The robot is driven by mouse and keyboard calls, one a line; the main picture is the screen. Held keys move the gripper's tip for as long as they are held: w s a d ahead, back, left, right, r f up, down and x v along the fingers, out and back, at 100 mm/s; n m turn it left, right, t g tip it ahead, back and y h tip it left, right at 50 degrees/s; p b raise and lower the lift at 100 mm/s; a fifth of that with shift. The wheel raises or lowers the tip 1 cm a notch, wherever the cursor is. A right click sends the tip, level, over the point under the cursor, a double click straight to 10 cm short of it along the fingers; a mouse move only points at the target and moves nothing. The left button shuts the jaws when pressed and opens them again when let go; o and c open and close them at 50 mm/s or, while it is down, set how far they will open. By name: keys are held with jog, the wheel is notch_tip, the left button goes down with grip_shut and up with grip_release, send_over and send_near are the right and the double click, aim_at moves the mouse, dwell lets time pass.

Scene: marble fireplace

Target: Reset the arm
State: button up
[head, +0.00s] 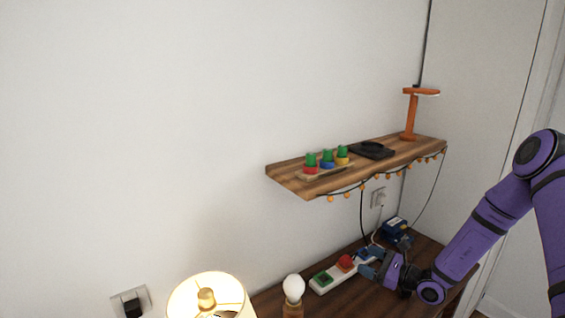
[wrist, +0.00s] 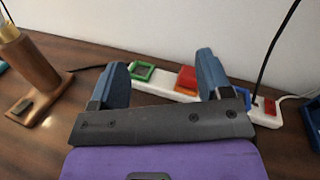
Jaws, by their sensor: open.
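My purple arm comes in from the right in the head view. My gripper (head: 372,263) has blue fingers and is low over the wooden table, beside the right part of a white power strip (head: 318,288). In the wrist view my gripper (wrist: 162,72) has its two blue fingers wide apart, with nothing held between them. The power strip (wrist: 172,94) lies beyond the fingers there, partly hidden by the right one. It carries green, red and blue square pieces. Whether a finger touches the strip cannot be told.
A bare bulb (head: 293,288) and a lit lamp (head: 208,297) stand left of the strip. A blue box (head: 396,231) with cables is behind my gripper. A wooden shelf (head: 290,181) with colored pegs, a black tray and an orange stand is above. The left wall area is clear.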

jog(key=s+a+r+n+g+h, duration=0.25)
jog(key=s+r+n+g, duration=0.45)
jog(key=r, duration=0.5)
jog(key=s+a+r+n+g+h, duration=0.1)
jog(key=s+a+r+n+g, duration=0.3)
jog(key=s+r+n, duration=0.6)
jog(key=s+d+r+n+t+h, duration=0.2)
jog(key=s+d+r+n+h, duration=0.1)
jog(key=s+r, duration=0.5)
jog(key=s+d+r+n+t+h, duration=0.3)
jog(key=s+d+r+h, duration=0.3)
jog(key=s, duration=0.5)
notch_tip(320, 180, up, 2)
jog(key=shift+d+r+h, duration=0.1)
jog(key=shift+d+h, duration=0.2)
jog(key=shift+h, duration=0.55)
